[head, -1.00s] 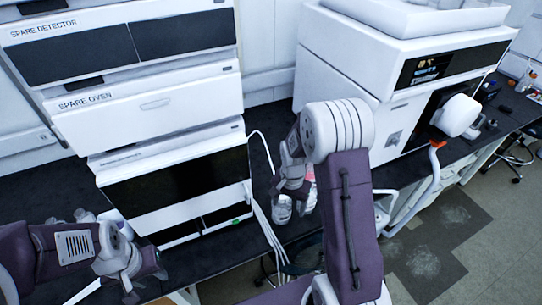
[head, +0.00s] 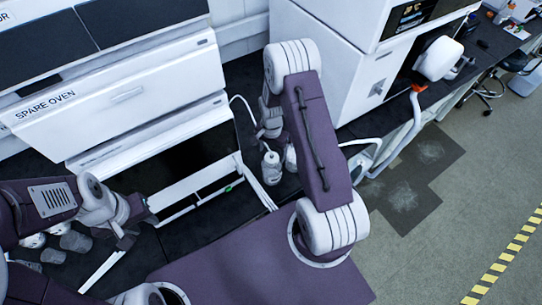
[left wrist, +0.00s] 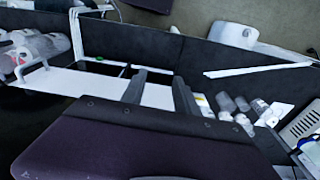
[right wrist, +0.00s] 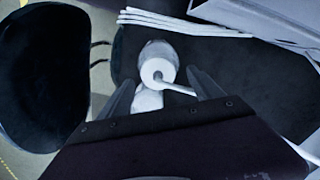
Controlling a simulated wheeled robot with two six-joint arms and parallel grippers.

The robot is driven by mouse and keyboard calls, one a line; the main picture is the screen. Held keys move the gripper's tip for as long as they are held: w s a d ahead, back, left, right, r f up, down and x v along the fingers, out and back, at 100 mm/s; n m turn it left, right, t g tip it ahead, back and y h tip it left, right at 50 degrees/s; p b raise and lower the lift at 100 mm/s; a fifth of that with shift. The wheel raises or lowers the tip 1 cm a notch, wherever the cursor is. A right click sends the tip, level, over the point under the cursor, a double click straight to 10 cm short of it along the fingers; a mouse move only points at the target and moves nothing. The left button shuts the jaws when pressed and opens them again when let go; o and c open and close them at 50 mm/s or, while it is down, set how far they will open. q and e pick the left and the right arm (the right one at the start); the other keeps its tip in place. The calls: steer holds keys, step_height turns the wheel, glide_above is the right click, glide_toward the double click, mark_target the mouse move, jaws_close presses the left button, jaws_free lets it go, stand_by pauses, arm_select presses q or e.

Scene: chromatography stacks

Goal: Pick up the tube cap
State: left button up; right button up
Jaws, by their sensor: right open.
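I cannot pick out a tube cap in any view. My left gripper (head: 135,222) is over the bench in front of the white instrument stack. In the left wrist view its two fingers (left wrist: 160,88) stand apart with nothing gripped between them. My right gripper is past my right forearm in the head view, and its fingertips are hard to see there. In the right wrist view its fingers (right wrist: 163,90) are open. A white wash bottle (right wrist: 158,62) with a thin spout shows between and beyond them. The same bottle (head: 271,168) stands on the bench in the head view.
The spare oven stack (head: 120,100) stands behind my left gripper. Several grey containers (head: 72,240) sit at the lower left and also show in the left wrist view (left wrist: 240,108). A large white instrument (head: 330,65) stands right of my right arm. Dark bench (head: 250,80) lies between them.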

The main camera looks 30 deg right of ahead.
mark_target(272, 158)
steer(key=shift+s+f, duration=0.25)
steer(key=shift+f, duration=0.9)
steer(key=shift+w, duration=0.1)
steer(key=shift+c, duration=0.6)
steer(key=c, duration=1.4)
steer(key=shift+o, duration=0.2)
